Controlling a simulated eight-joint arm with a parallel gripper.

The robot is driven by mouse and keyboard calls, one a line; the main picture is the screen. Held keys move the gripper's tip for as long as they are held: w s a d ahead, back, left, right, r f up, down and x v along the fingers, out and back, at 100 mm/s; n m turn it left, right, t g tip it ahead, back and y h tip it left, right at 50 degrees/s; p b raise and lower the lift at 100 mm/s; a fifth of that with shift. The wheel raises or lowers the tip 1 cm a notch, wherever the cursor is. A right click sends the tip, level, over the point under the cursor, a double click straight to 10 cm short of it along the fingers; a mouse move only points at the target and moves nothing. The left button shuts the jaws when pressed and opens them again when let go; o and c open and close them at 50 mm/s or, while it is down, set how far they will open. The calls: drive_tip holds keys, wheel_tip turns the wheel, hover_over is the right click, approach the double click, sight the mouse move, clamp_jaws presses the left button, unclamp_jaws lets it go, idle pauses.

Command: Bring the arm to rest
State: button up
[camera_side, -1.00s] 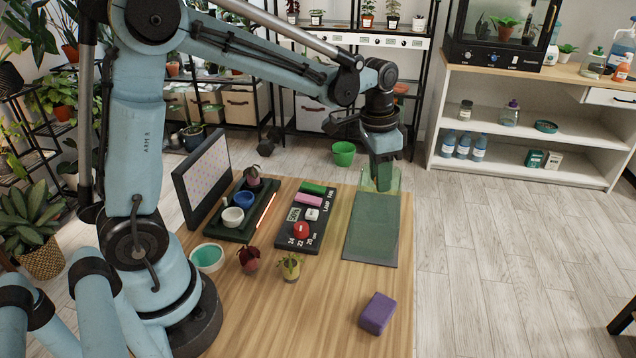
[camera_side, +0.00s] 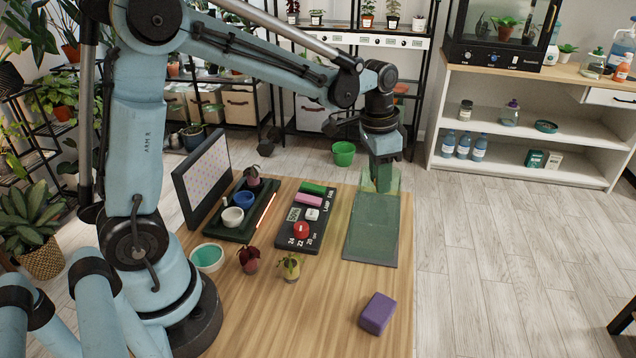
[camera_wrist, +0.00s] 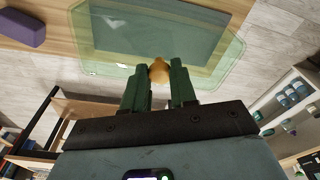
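My gripper (camera_side: 382,180) points down at the far end of the green mat (camera_side: 372,240), over a clear greenish cover. In the wrist view, the two dark green fingers (camera_wrist: 160,80) stand on either side of a tan knob (camera_wrist: 159,71) on the clear cover (camera_wrist: 100,55). The knob about fills the gap at the fingertips. I cannot tell whether the fingers press on it or stand just clear. The knob is hidden in the side view. My arm reaches across above the table from the left.
A purple block (camera_side: 377,313) lies near the table's front right. Left of the mat are a dark panel with several items (camera_side: 286,242), a tray with pots (camera_side: 222,229), a teal bowl (camera_side: 207,258) and two small plants. The table's front middle (camera_side: 310,325) is clear.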

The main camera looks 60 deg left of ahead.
drive_tip(key=o, duration=0.5)
drive_tip(key=shift+o, duration=0.4)
drive_tip(key=o, duration=0.4)
drive_tip(key=shift+r, duration=0.15)
drive_tip(key=shift+r, duration=3.35)
drive_tip(key=shift+s, duration=0.1)
drive_tip(key=s+f+n+t, duration=0.1)
drive_tip(key=s+n+t, duration=0.1)
drive_tip(key=s, duration=0.4)
drive_tip(key=s+d+f+n+t, duration=0.1)
drive_tip(key=s+f+n+t, duration=0.1)
drive_tip(key=s+t, duration=0.2)
drive_tip(key=s, duration=0.3)
drive_tip(key=shift+s+f+y, duration=0.15)
drive_tip(key=shift+s+y, duration=0.1)
drive_tip(key=shift+y, duration=0.05)
